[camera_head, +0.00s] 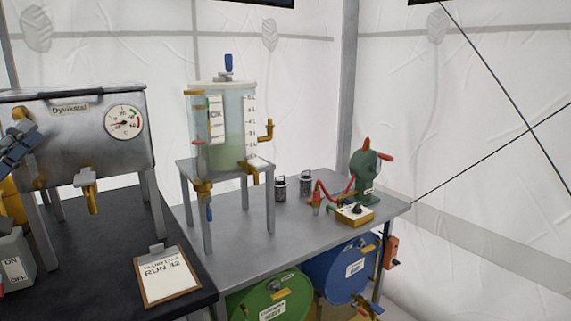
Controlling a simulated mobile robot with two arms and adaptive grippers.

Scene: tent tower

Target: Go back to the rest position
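My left gripper (18,146) shows at the left edge, in front of the left end of the metal box marked "Dyvikotsi" (75,140). It is cut off by the frame edge, and I cannot tell whether its fingers are open or shut. I see nothing clearly held in it. My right gripper is not in view.
A dark bench (110,240) carries a clipboard (168,277) and an ON/OFF box (12,265). A grey table (300,225) holds a clear tank (228,130) on a stand and a green pump (366,170). Blue (340,270) and green (272,300) drums lie below.

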